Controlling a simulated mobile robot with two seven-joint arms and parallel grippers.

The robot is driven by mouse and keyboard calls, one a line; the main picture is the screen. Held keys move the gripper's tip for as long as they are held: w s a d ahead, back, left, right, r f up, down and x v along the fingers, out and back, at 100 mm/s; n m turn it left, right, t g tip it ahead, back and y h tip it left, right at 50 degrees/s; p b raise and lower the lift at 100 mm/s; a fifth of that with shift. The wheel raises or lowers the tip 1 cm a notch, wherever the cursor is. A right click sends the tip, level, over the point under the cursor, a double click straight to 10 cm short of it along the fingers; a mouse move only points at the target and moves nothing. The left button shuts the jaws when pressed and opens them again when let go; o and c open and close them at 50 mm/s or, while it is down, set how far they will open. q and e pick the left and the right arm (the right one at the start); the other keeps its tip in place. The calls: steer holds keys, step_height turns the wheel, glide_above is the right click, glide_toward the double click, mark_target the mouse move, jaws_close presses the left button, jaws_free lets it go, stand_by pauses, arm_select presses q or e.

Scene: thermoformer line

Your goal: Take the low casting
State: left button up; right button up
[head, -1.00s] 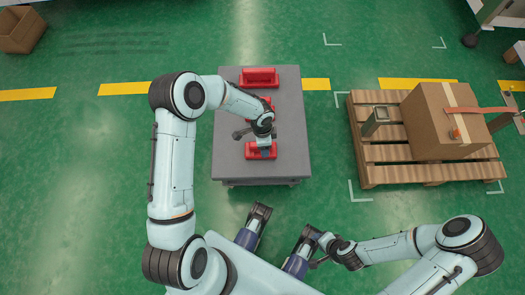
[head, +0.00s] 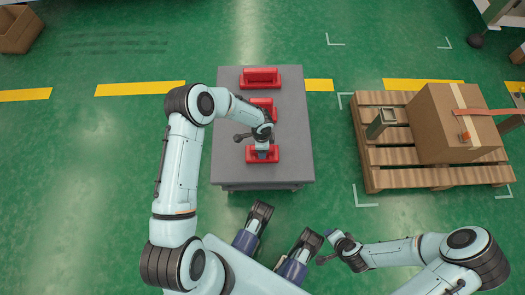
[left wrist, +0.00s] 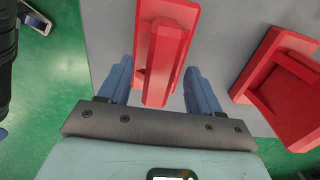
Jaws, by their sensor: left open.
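Three red castings stand in a row on a grey table in the head view: a far one (head: 260,73), a middle one (head: 262,103) and a near one (head: 273,154). I cannot tell their heights apart from above. My left gripper (head: 262,154) is at the near casting, partly hiding it. In the left wrist view its open blue fingers (left wrist: 157,85) stand on either side of a red casting (left wrist: 165,45), with a gap visible on the right. A second casting (left wrist: 285,85) lies to the right. My right gripper (head: 325,246) is off the table; its jaws are unclear.
The grey table (head: 297,120) has bare room along its right side. A wooden pallet (head: 395,157) to the right carries a cardboard box (head: 440,125) and a small grey-green block (head: 380,123). Another box (head: 18,30) is at the far left. Green floor surrounds the table.

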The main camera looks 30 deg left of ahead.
arm_select(q)
step_height(320, 180, down, 2)
steer(key=shift+f, duration=0.1)
jaws_close()
steer(key=shift+w+r, duration=0.1)
steer(key=shift+r, duration=0.1)
stand_by(1.2)
